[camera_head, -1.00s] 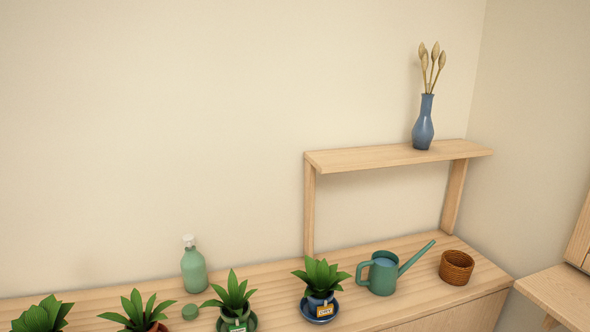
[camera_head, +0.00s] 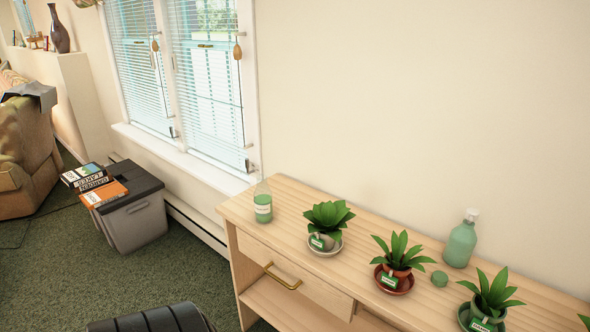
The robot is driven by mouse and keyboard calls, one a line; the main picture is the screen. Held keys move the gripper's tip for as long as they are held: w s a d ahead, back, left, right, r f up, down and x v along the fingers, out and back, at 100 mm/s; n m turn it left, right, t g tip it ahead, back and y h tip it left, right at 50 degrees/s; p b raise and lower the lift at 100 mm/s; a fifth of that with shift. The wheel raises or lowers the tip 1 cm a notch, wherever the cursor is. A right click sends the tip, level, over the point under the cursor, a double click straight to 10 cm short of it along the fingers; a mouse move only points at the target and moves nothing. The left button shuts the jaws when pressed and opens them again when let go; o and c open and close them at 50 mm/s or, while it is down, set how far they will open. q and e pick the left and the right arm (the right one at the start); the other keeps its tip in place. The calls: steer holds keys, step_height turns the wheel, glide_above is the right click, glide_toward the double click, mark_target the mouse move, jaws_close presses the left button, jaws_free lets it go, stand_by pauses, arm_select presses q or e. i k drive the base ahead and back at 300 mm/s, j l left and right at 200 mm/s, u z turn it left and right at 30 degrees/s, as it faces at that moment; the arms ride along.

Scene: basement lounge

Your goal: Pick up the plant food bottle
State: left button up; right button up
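Two bottles stand upright on the light wooden bench (camera_head: 290,196). A small clear bottle (camera_head: 263,204) with green liquid, a pale label and a narrow pointed top is at the bench's left end. A larger pale green bottle (camera_head: 460,244) with a white pump top stands at the back right, near the wall. The label on the small bottle is too small to read, so I cannot tell for sure which one is plant food. Neither of my grippers shows in the head view.
Several potted plants stand along the bench, including one on a white saucer (camera_head: 328,218) and one on a red-brown saucer (camera_head: 395,276). A grey bin (camera_head: 135,212) with books (camera_head: 101,192) stands left on carpet.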

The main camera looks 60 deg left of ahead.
mark_target(264, 208)
steer(key=u, duration=1.95)
steer(key=z, duration=2.15)
steer(key=u, duration=2.15)
